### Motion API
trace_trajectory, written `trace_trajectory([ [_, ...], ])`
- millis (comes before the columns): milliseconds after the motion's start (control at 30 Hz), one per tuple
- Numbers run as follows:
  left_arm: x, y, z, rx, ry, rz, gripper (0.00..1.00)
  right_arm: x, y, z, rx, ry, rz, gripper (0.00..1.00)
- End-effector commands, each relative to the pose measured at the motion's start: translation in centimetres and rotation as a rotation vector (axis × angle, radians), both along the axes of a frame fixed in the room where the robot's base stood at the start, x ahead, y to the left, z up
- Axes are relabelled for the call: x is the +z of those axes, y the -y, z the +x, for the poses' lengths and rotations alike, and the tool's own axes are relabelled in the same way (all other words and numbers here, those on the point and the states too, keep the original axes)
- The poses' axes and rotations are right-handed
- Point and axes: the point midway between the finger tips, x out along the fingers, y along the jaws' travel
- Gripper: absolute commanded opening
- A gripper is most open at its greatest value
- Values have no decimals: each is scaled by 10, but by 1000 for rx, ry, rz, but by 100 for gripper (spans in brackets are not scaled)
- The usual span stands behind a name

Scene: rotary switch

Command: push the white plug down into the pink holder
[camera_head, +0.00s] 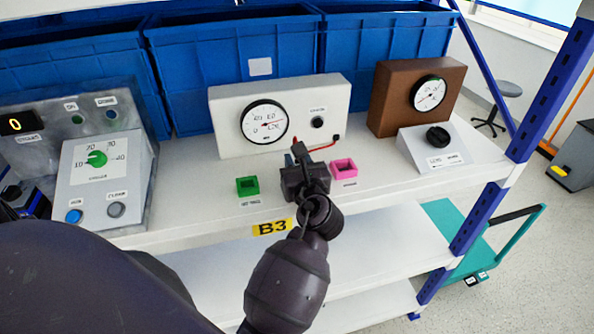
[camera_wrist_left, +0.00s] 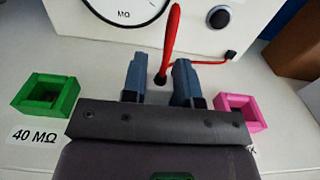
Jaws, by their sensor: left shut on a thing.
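My left gripper (camera_head: 301,160) is over the shelf between the green holder and the pink holder. In the left wrist view its two fingers (camera_wrist_left: 160,84) are shut on the white plug (camera_wrist_left: 160,96), which is mostly hidden between them; a red lead (camera_wrist_left: 172,40) rises from its dark top. The pink holder (camera_head: 343,169), a small square open-topped block, stands just right of the gripper and also shows in the wrist view (camera_wrist_left: 241,112). Its opening looks empty. I cannot tell the plug's height above the shelf. My right gripper is not in view.
The green holder (camera_head: 247,186) stands left of the gripper. Behind is a white meter box (camera_head: 225,120) where the red lead ends. A brown gauge box (camera_head: 390,95) and a black-knob panel (camera_head: 435,148) stand right. A dial panel (camera_head: 100,180) is left.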

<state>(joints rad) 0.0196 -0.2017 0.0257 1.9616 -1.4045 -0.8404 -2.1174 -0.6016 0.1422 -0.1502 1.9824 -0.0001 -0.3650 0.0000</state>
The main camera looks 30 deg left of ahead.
Motion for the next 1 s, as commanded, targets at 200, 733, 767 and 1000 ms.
trace_trajectory([
  [200,0,0,0,0,0,0,4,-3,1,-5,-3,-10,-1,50],
  [733,75,0,0,0,8,-2,4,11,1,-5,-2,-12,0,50],
  [767,83,0,0,0,8,0,4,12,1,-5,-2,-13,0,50],
  [1000,143,0,0,-1,7,-1,4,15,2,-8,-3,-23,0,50],
])
